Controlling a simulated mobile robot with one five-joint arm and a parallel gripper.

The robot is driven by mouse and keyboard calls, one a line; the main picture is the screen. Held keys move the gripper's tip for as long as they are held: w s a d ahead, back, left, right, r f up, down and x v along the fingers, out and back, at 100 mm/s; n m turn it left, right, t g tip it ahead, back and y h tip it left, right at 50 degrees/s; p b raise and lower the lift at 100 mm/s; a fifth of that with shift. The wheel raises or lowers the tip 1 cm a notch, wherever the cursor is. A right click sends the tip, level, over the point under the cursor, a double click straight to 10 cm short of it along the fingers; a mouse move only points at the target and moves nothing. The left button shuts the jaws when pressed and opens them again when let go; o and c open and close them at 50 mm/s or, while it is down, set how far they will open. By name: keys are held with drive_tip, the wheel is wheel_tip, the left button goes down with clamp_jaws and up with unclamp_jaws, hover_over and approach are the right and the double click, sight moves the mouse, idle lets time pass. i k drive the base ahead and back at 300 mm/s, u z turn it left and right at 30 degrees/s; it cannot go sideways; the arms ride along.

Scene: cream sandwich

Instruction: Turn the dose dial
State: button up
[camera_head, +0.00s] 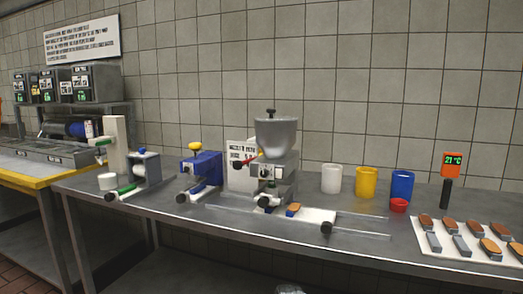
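A depositor with a grey hopper (276,138) stands near the middle of the metal table. A small round dark-and-light part (266,173) shows on the front of its body, and a red piece with a dark knob sits just left of it. These are too small to tell which is the dose dial or how it is set. My gripper is not recognisable in this view. A small grey shape (290,289) is cut off at the bottom edge, and I cannot tell what it is.
A blue device (203,175) with a yellow knob and a grey device (146,168) stand left of the depositor. White (331,178), yellow (366,182) and blue (402,185) cups stand right. A white tray (425,251) holds several biscuits. The table front (200,222) is mostly clear.

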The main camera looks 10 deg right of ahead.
sight(265, 172)
drive_tip(key=u, duration=1.1)
drive_tip(key=k, duration=0.9)
drive_tip(key=u, duration=0.45)
drive_tip(key=i, duration=0.5)
